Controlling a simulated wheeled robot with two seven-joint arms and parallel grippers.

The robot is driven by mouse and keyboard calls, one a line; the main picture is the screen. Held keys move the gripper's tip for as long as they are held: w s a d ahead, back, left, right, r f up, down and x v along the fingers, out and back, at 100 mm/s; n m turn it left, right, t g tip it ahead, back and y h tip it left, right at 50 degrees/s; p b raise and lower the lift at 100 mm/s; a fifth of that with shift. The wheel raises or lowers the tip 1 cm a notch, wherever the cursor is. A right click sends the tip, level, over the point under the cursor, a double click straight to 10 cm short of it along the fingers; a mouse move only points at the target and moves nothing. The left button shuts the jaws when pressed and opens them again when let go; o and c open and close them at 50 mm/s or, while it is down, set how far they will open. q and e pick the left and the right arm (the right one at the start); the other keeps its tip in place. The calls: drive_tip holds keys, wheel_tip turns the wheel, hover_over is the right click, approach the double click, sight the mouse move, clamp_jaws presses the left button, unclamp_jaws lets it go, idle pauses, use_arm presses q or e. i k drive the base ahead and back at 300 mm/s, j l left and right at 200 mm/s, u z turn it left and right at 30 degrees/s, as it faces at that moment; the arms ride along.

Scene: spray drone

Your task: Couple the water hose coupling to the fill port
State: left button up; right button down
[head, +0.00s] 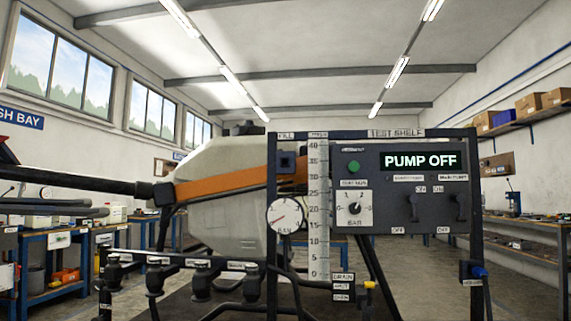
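A dark square fitting (287,162) sits under a label reading FILL on the upright at the left of the test shelf. It looks like the fill port, and its opening is too small to make out. I cannot clearly identify the water hose coupling. A small blue-ended fitting (478,271) is on the shelf's right post, and I cannot tell if it is the coupling. Neither of my grippers is in view.
The black control panel (416,160) reads PUMP OFF. A pressure gauge (286,214) and a level scale (318,225) stand left of it. Behind is the drone's white tank (222,165) with an orange band. Black nozzles (157,276) hang at lower left. Workbenches line both walls.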

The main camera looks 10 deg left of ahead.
sight(477, 271)
drive_tip(key=u, duration=0.5)
drive_tip(key=l+u, duration=0.4)
drive_tip(key=k+l+u, duration=0.1)
drive_tip(key=u, duration=0.3)
drive_tip(key=k+l+u, duration=0.1)
drive_tip(key=l+u, duration=0.3)
drive_tip(key=k+l+u, duration=0.3)
drive_tip(key=k+l, duration=0.3)
drive_tip(key=l, duration=0.3)
drive_tip(key=k+l+u, duration=0.25)
drive_tip(key=k+l, duration=0.45)
